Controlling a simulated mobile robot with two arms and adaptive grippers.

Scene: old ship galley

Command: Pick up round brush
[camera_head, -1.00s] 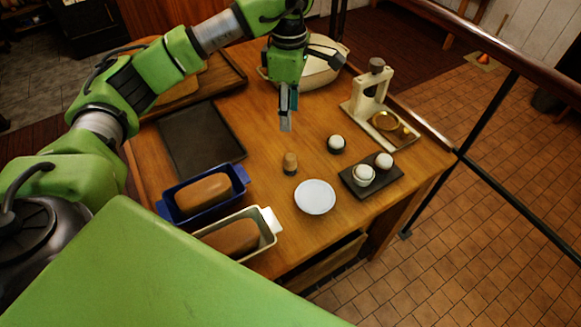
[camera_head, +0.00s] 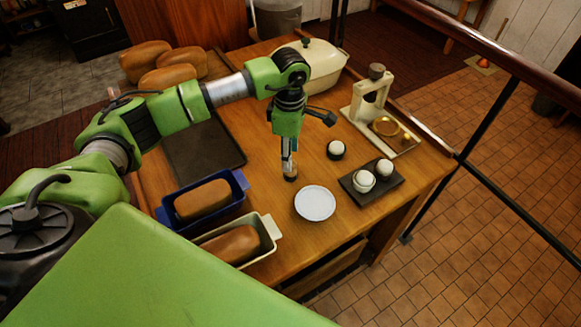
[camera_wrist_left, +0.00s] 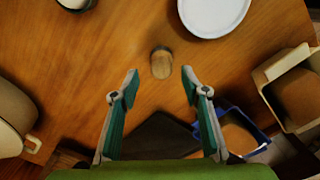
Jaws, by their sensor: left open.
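The round brush (camera_head: 290,173) is a small object with a tan top and a dark lower part, standing on the wooden table. In the left wrist view the brush (camera_wrist_left: 161,63) lies ahead of the fingertips, between their lines and apart from both. My left gripper (camera_head: 288,156) points down over the brush in the head view and partly covers it. In the left wrist view my left gripper (camera_wrist_left: 160,80) has its two fingers wide apart with nothing between them. My right gripper is not in view.
A white plate (camera_head: 315,203) lies right of the brush. Blue (camera_head: 162,214) and cream (camera_head: 268,243) loaf pans hold loaves at the front left. Egg cups, a dark tray (camera_head: 351,188), a cream press (camera_head: 363,101) and a lidded pot (camera_head: 322,64) stand further right and back.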

